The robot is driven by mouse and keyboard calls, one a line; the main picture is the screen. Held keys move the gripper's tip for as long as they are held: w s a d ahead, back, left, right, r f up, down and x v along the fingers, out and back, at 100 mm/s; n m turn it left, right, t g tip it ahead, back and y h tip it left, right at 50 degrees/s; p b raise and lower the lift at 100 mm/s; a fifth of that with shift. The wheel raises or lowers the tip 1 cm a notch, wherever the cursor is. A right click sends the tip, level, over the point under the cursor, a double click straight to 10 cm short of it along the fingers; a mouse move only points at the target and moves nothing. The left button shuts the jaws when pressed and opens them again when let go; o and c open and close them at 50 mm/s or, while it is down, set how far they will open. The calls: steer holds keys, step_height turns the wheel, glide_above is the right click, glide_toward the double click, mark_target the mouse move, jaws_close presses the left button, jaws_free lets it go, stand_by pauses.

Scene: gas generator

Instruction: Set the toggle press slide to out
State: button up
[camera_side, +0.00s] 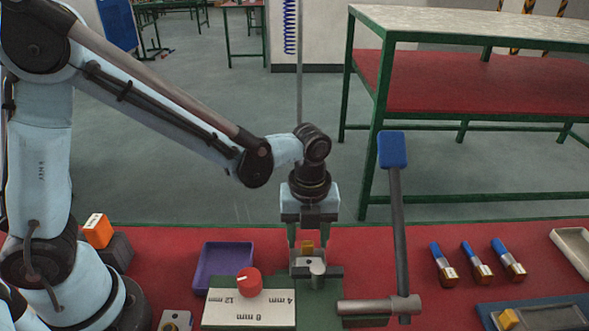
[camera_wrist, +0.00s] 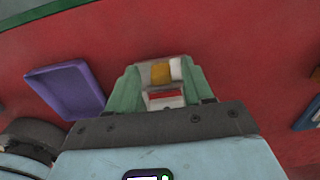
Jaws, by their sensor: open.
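The toggle press has a green base (camera_side: 318,308), a grey lever (camera_side: 398,230) with a blue grip standing upright, and a metal pivot (camera_side: 375,307). A small grey slide-like part (camera_side: 317,272) sits on the base below my gripper. My gripper (camera_side: 308,246) points straight down over it, with its green fingers apart. A small orange-yellow piece (camera_side: 307,247) shows between the fingers. In the wrist view my gripper (camera_wrist: 160,78) has this orange piece (camera_wrist: 160,72) and a white part beside it between its fingertips. I cannot tell whether the fingers touch anything. The slide's travel is partly hidden.
A marked plate (camera_side: 250,308) with a red knob (camera_side: 249,282) is left of the press. A purple tray (camera_side: 225,268) stands behind it. Several blue-capped cylinders (camera_side: 478,265) and a dark blue tray (camera_side: 545,312) are right. The upright lever stands close right of my gripper.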

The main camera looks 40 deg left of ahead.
step_height(320, 180, up, 12)
steer(key=shift+f, duration=0.15)
stand_by(0.4)
steer(key=s+a+n+t, duration=0.3)
steer(key=a+n, duration=0.3)
steer(key=n, duration=0.7)
steer(key=s+a+f+n+t, duration=0.1)
steer(key=s+a+n+t, duration=0.2)
steer(key=n, duration=1.1)
steer(key=a+t, duration=0.1)
steer(key=a, duration=0.2)
steer(key=shift+s+a, duration=0.2)
steer(key=shift+a, duration=0.2)
